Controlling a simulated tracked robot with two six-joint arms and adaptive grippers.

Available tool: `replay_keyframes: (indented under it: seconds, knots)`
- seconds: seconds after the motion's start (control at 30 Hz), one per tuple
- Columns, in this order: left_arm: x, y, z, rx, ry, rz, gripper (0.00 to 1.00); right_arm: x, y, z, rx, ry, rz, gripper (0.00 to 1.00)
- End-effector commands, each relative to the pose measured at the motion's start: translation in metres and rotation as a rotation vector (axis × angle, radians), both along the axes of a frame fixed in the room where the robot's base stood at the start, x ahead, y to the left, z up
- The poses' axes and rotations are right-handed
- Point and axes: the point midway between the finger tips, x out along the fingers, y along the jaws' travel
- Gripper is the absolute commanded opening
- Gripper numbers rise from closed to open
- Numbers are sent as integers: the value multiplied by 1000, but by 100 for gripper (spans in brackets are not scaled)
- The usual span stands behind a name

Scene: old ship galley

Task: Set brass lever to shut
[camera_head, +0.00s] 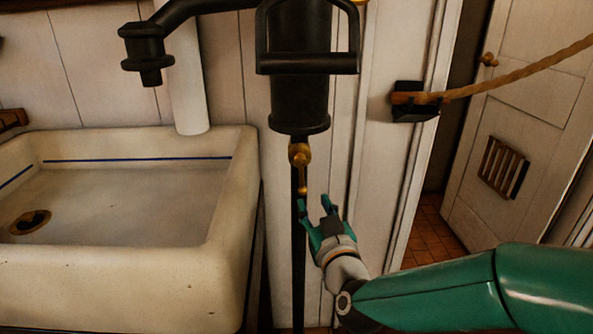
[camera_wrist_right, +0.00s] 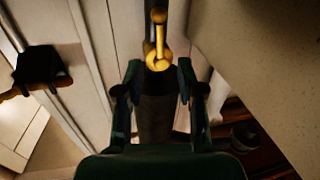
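The brass lever (camera_head: 302,180) hangs down from a small brass valve body (camera_head: 299,153) below a black cylinder on the wall. It also shows in the right wrist view (camera_wrist_right: 159,52), its rounded end close to the line between the fingertips. My right gripper (camera_head: 315,205) is open, just below and slightly right of the lever's lower end in the head view. In the right wrist view its two fingers (camera_wrist_right: 160,70) stand apart with nothing held. Whether a finger touches the lever I cannot tell. My left gripper is not in view.
A white sink (camera_head: 232,255) stands left of the lever. A black pipe (camera_head: 298,260) runs down below the valve. The black cylinder (camera_head: 300,100) with a handle hangs above. A rope bracket (camera_head: 415,108) and an open-standing door (camera_head: 520,120) are to the right.

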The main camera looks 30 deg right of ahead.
Motion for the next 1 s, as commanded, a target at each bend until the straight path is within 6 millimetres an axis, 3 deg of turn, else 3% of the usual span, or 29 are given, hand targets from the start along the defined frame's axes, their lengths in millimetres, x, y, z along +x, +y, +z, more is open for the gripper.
replay_keyframes:
  seconds: [0.3, 0.5, 0.7, 1.0]
  knots:
    - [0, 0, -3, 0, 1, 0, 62, 65, -25, -2, 0, 1, -2, 38]
    - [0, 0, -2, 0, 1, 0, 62, 94, -35, -1, 0, 0, -1, 38]
    - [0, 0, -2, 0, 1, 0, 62, 106, -39, -1, 0, 0, 0, 38]
    - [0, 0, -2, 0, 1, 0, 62, 107, -39, -1, 0, 0, 0, 35]
